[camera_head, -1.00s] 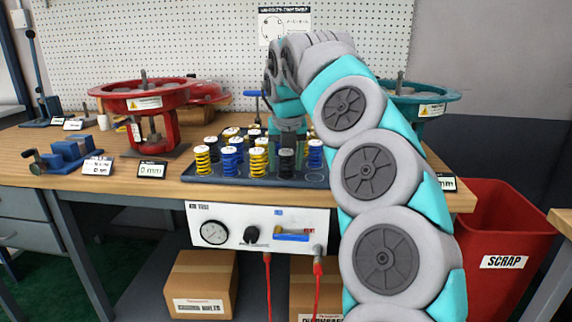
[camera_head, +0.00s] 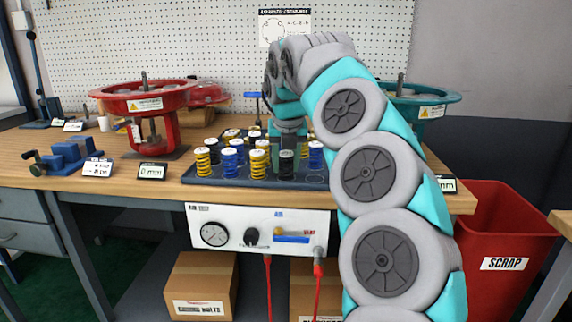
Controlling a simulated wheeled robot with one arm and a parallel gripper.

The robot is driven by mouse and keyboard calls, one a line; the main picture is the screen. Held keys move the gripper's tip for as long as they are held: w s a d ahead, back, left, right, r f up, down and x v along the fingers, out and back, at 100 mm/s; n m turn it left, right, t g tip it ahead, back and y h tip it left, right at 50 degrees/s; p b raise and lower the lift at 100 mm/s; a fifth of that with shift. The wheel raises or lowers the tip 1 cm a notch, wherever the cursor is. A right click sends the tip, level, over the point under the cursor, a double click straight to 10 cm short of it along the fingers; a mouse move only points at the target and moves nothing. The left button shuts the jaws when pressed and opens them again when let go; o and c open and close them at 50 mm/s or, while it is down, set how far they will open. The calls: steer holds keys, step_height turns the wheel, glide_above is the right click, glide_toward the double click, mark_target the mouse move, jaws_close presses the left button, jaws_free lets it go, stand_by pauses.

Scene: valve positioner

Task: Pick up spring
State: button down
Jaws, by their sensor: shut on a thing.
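Several springs stand upright in rows on a dark tray (camera_head: 205,181) on the workbench. My gripper (camera_head: 288,138) points down over the back right part of the tray, among the springs. Its fingers are mostly hidden by my own wrist and by the front springs. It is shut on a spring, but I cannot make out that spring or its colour.
A red valve actuator (camera_head: 145,102) stands at left and a teal one (camera_head: 425,98) behind my arm at right. A blue vise (camera_head: 68,156) and label cards sit on the bench's left. An air test panel (camera_head: 258,228) hangs below the tray. A red scrap bin (camera_head: 500,235) stands at right.

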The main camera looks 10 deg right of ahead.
steer(key=shift+r, duration=0.15)
steer(key=shift+r, duration=1.6)
steer(key=s+r+b, duration=0.1)
steer(key=s+b, duration=0.2)
steer(key=s, duration=1.3)
steer(key=shift+d+r+b, duration=0.25)
steer(key=shift+d+b, duration=0.05)
